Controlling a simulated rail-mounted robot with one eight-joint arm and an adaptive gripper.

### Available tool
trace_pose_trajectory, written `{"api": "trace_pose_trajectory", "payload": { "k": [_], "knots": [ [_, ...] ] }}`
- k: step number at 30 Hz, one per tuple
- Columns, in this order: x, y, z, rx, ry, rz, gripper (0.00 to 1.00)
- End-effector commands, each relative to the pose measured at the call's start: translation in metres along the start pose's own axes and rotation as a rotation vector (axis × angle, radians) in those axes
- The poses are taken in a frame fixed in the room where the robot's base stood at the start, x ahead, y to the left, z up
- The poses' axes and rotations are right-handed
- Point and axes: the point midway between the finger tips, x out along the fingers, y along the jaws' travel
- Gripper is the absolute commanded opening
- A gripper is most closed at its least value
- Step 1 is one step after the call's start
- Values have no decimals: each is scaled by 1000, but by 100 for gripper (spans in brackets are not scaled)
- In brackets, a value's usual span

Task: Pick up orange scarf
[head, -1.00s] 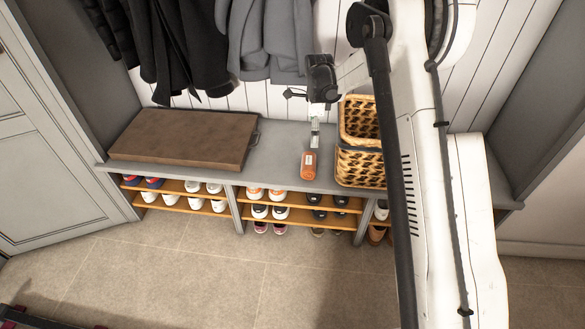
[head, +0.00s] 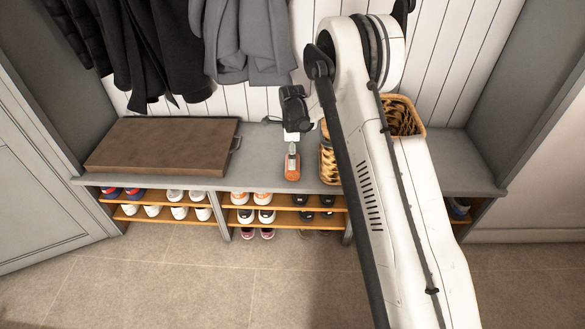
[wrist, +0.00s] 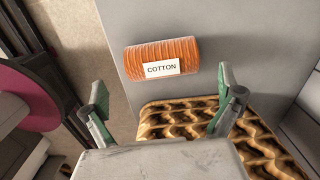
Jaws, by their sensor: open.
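The orange scarf (head: 292,168) is a small rolled bundle on the grey bench top, near its front edge. In the wrist view the scarf (wrist: 188,52) lies crosswise with a white label reading COTTON. My gripper (head: 291,146) is over the bench just behind the scarf in the head view. In the wrist view its green-padded fingers (wrist: 158,92) are spread wide, with nothing between them. The scarf lies beyond the fingertips, and no contact shows. In the head view the gripper partly overlaps the scarf's far end.
A woven basket (head: 327,165) stands just right of the scarf, partly hidden by my arm; in the wrist view it (wrist: 185,117) lies beneath the fingers. A brown board (head: 160,146) lies on the bench at left. Coats (head: 245,40) hang behind. Shoes fill the shelves below.

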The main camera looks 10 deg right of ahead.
Motion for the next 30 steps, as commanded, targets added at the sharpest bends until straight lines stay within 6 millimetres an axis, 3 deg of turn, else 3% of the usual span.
{"api": "trace_pose_trajectory", "payload": {
  "k": [9, 17, 27, 30],
  "knots": [
    [43, -2, -2, 0, 0, 0, 100],
    [46, -2, -2, 0, 0, 0, 100],
    [46, -2, -2, 0, 0, 0, 57],
    [46, -2, -2, 0, 0, 0, 57]
  ]
}}
